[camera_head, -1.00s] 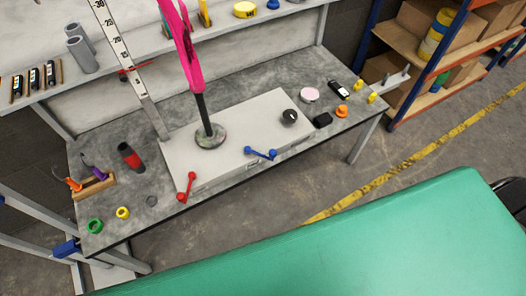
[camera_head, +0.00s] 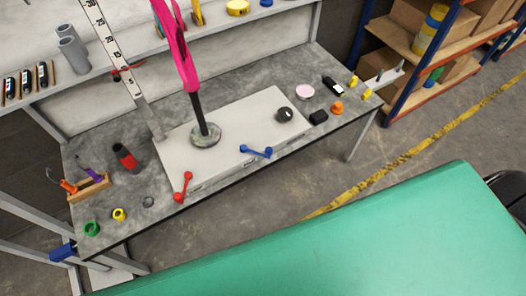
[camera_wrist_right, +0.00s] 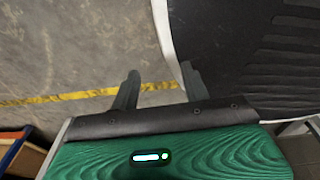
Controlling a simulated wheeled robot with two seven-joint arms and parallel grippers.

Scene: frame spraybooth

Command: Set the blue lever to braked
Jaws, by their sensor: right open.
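The blue lever (camera_head: 256,152) is on the front part of the pale grey panel box (camera_head: 232,130) on the workbench. It lies nearly sideways, with a knob at each end. A red lever (camera_head: 183,186) sits on the same box further left. In the right wrist view my right gripper (camera_wrist_right: 158,82) shows two dark fingers spread apart with nothing between them. It is over the floor, away from the bench and the lever. My left gripper does not show in any view.
A bright pink frame (camera_head: 180,55) rises on a black post from the box. A black knob (camera_head: 285,114) stands right of it. A large green surface (camera_head: 330,245) fills the lower foreground.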

